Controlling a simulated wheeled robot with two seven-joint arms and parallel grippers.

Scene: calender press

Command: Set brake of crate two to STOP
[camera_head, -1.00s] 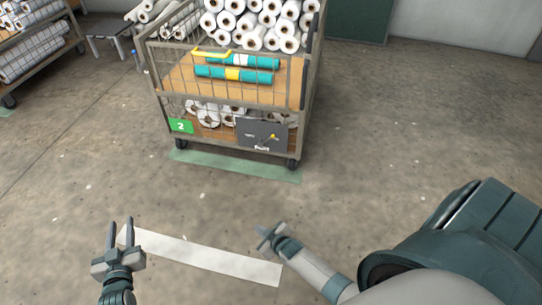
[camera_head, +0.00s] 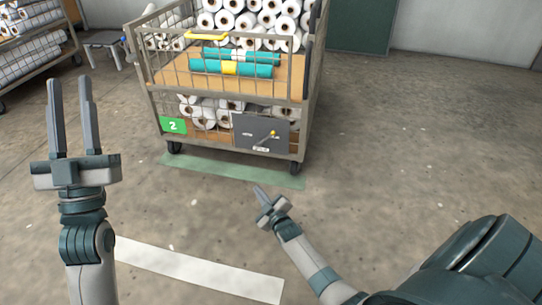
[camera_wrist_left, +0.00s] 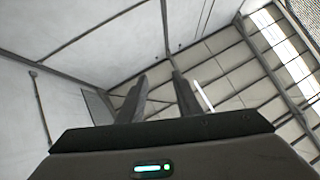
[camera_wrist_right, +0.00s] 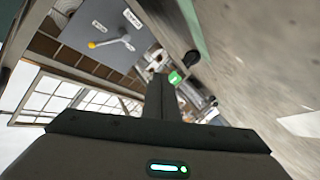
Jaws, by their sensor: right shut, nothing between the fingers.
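Crate two is a wire-sided trolley (camera_head: 309,75) with a green plate marked 2 (camera_head: 173,125) at its lower front left. Its dark brake panel (camera_head: 248,128) at the lower front right carries a lever with a yellow knob (camera_head: 273,133); the labels are too small to read in the head view. The panel also shows in the right wrist view (camera_wrist_right: 88,25), with the yellow knob (camera_wrist_right: 92,44). My right gripper (camera_head: 259,190) is shut and empty, in front of and below the panel, apart from it. My left gripper (camera_head: 69,85) is open and empty, raised at the left.
The crate holds white rolls (camera_head: 250,22) and teal rolls (camera_head: 235,68). It stands on a green floor strip (camera_head: 230,170). A white floor strip (camera_head: 200,270) lies nearer me. Another loaded rack (camera_head: 40,55) and a small stool (camera_head: 104,40) stand back left. Floor to the right is clear.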

